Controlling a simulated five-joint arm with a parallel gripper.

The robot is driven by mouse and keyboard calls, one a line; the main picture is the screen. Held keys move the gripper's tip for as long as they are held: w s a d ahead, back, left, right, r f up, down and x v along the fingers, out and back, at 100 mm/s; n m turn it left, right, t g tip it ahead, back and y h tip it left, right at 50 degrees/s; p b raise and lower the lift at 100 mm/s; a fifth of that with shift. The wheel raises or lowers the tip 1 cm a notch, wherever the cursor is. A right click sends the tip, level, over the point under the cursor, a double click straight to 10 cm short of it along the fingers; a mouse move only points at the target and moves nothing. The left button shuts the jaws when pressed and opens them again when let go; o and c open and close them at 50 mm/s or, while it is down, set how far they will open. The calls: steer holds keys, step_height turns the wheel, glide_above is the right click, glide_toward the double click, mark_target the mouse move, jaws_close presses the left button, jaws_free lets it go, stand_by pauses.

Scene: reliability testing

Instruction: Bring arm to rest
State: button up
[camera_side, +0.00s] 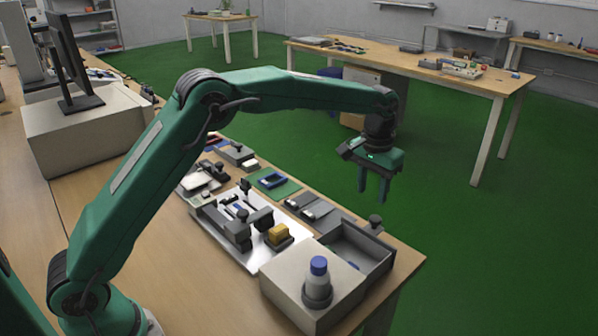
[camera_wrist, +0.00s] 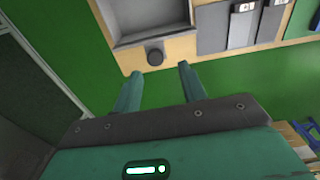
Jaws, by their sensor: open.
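My gripper (camera_side: 371,192) is green with two fingers pointing down. It hangs in the air at the far right edge of the wooden workbench (camera_side: 402,262), above the level of the things on it. In the wrist view my gripper (camera_wrist: 157,78) shows its two fingers apart with nothing between them. My arm reaches across the bench from the lower left, with its forearm nearly level.
A grey open tray (camera_side: 352,257) and a beige box (camera_side: 290,284) with a blue-capped bottle (camera_side: 317,280) stand near the bench corner. A metal plate (camera_side: 222,237) carries a fixture and a yellow block (camera_side: 278,235). A monitor (camera_side: 72,62) stands at left. Green floor lies beyond the edge.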

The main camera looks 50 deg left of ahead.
steer(key=s+a+r+t, duration=0.1)
steer(key=s+a+r, duration=0.3)
steer(key=s+r, duration=0.3)
steer(key=s+a+r+t, duration=0.25)
steer(key=s+r, duration=0.25)
steer(key=s, duration=0.4)
steer(key=s+a+f+t, duration=0.1)
steer(key=s+a, duration=0.1)
steer(key=s, duration=0.7)
steer(key=s+a+f, duration=0.2)
steer(key=s+a, duration=0.1)
steer(key=s, duration=0.7)
steer(key=shift+a+f+t, duration=0.15)
steer(key=shift+f+t, duration=0.15)
steer(key=shift+t, duration=0.05)
